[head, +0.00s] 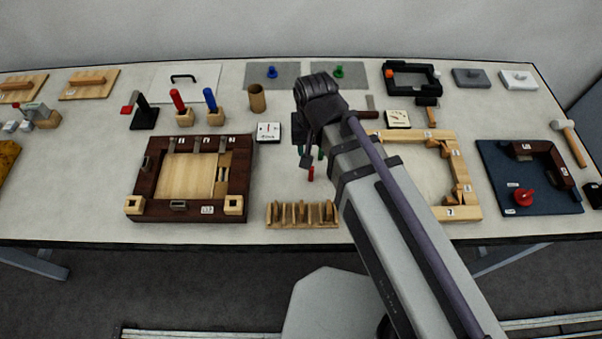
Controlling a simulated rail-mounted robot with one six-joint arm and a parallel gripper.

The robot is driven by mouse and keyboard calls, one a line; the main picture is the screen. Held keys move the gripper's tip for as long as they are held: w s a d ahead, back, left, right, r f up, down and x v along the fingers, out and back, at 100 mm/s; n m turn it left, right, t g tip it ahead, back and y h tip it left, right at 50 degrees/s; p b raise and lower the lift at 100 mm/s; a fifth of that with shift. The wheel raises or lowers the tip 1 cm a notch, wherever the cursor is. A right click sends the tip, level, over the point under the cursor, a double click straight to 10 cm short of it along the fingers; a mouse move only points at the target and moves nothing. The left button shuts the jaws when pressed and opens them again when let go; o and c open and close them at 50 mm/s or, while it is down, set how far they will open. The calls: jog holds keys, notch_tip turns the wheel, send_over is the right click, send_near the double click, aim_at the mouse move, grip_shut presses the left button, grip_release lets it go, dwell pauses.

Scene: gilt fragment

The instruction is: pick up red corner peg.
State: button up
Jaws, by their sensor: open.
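A small red peg (311,173) stands on the table just left of my forearm, between the dark wooden frame and the pale wooden frame. It looks like the red corner peg. Small green pieces (320,154) show just behind it, partly covered by my arm. My gripper (308,158) points down from the dark wrist, above and behind the red peg. Its fingers are small and dark here; it appears open and empty. Whether it touches anything cannot be told. My forearm hides the table to the right of the peg.
A slotted wooden rack (302,221) stands in front of the peg. The dark wooden frame (190,209) lies left, the pale wooden frame (462,211) right behind my forearm. A white dial box (268,132) sits behind left. Red and blue handles (177,100) stand in blocks farther back.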

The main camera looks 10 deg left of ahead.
aim_at(312, 168)
notch_tip(312, 168, down, 6)
jog(key=b, duration=0.5)
jog(key=shift+w+d+b, duration=0.1)
jog(key=shift+w+b, duration=0.05)
jog(key=shift+b, duration=0.25)
notch_tip(312, 168, down, 5)
jog(key=b, duration=0.5)
jog(key=shift+f, duration=0.15)
jog(key=shift+r, duration=0.25)
grip_shut()
